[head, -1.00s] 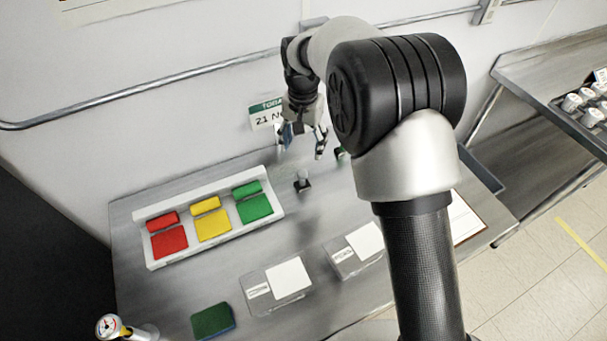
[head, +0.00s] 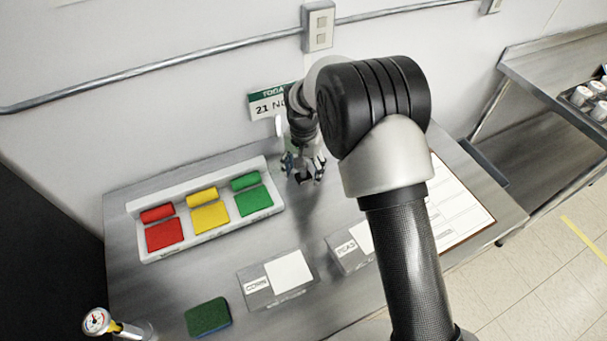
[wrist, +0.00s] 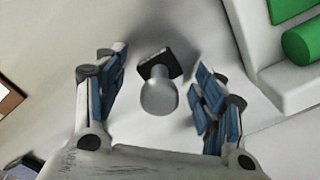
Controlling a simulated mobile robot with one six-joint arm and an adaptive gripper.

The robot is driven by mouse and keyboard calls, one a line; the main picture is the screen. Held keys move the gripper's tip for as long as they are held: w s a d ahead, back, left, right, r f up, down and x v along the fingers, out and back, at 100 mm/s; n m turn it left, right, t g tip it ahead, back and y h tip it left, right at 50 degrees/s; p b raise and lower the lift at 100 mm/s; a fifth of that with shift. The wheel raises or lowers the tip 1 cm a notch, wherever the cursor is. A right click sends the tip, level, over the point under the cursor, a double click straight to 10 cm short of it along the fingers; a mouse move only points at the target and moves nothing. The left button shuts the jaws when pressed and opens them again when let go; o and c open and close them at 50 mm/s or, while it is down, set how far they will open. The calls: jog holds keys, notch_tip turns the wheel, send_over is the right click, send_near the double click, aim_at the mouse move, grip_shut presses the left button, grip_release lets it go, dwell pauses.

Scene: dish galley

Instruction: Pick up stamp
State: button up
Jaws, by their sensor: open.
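The stamp (wrist: 160,92) has a rounded grey handle and a dark square base. In the wrist view it stands on the metal table between the two fingers, with clear gaps on both sides. My gripper (wrist: 158,98) is open around it and points down; the fingers do not appear to touch it. In the head view my gripper (head: 304,170) is low over the back of the table, and the dark base of the stamp (head: 302,178) shows between the fingers; its handle is mostly hidden there.
A white tray (head: 150,256) with red, yellow and green pads stands to the left. Two labelled boxes (head: 254,285) (head: 343,258) and a green sponge (head: 208,317) lie in front. A gauge (head: 97,321) is at front left. A clipboard (head: 470,222) lies right. A date sign (head: 270,103) is behind.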

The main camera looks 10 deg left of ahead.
jog(key=shift+f, duration=0.6)
jog(key=shift+r, duration=0.1)
jog(key=shift+c, duration=0.3)
jog(key=c, duration=1.1)
